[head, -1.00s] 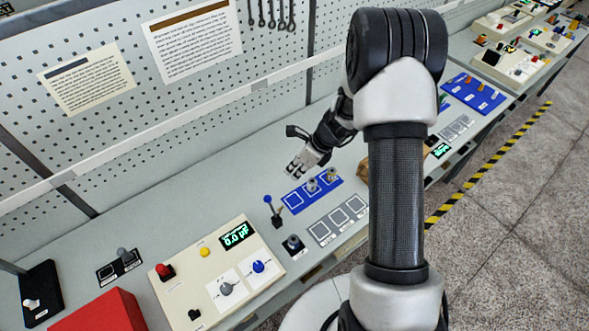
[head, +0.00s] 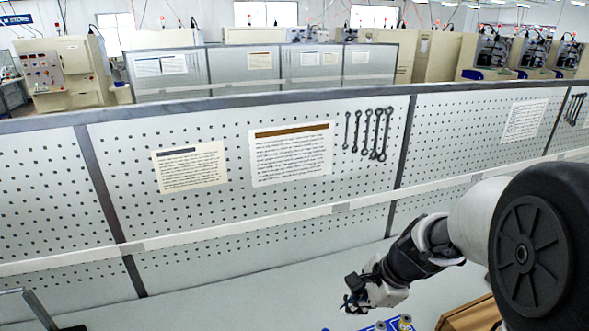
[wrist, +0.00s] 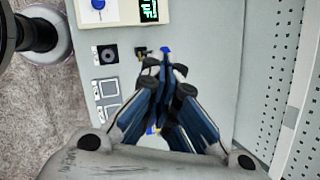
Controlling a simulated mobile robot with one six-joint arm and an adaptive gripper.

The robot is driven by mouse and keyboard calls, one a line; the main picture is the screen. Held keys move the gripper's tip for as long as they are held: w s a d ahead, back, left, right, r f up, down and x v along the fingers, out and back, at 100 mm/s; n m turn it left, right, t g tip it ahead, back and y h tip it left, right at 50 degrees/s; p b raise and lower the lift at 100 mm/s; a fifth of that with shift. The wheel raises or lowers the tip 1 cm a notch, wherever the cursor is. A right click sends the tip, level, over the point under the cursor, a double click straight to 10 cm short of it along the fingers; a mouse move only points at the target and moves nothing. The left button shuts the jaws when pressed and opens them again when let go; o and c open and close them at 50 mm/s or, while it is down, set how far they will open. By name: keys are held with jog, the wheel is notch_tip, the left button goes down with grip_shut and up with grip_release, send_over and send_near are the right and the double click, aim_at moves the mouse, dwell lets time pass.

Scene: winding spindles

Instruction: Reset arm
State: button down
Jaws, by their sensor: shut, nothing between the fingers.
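My gripper (head: 355,302) is over the bench, beside and above the blue strip (head: 368,328) in the head view, of which only an edge shows at the bottom. A small spindle-like piece (head: 404,322) stands on that strip. In the wrist view my gripper (wrist: 165,68) has its dark blue fingers brought together at the tips, with nothing between them. A blue-topped lever (wrist: 165,49) shows just past the fingertips. The fingers hide most of the strip below them in the wrist view.
A cream control box (wrist: 117,12) with a green display stands at the wrist view's top. A black socket (wrist: 107,54) and white square pads (wrist: 106,87) lie left of the fingers. The perforated panel (head: 230,225) rises behind the bench. A brown box (head: 468,316) sits near my arm.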

jog(key=s+f+n+t+h+b, duration=0.1)
jog(key=s+n+h+b, duration=0.1)
jog(key=s+n+b, duration=0.5)
jog(key=s+f+n+t+h+b, duration=0.1)
jog(key=s+n+h+b, duration=0.1)
jog(key=s+n+b, duration=0.4)
jog(key=s+d+n, duration=0.1)
jog(key=s+n, duration=0.3)
jog(key=s, duration=0.4)
jog(key=shift+s+f+b, duration=0.35)
jog(key=shift+f+b, duration=0.05)
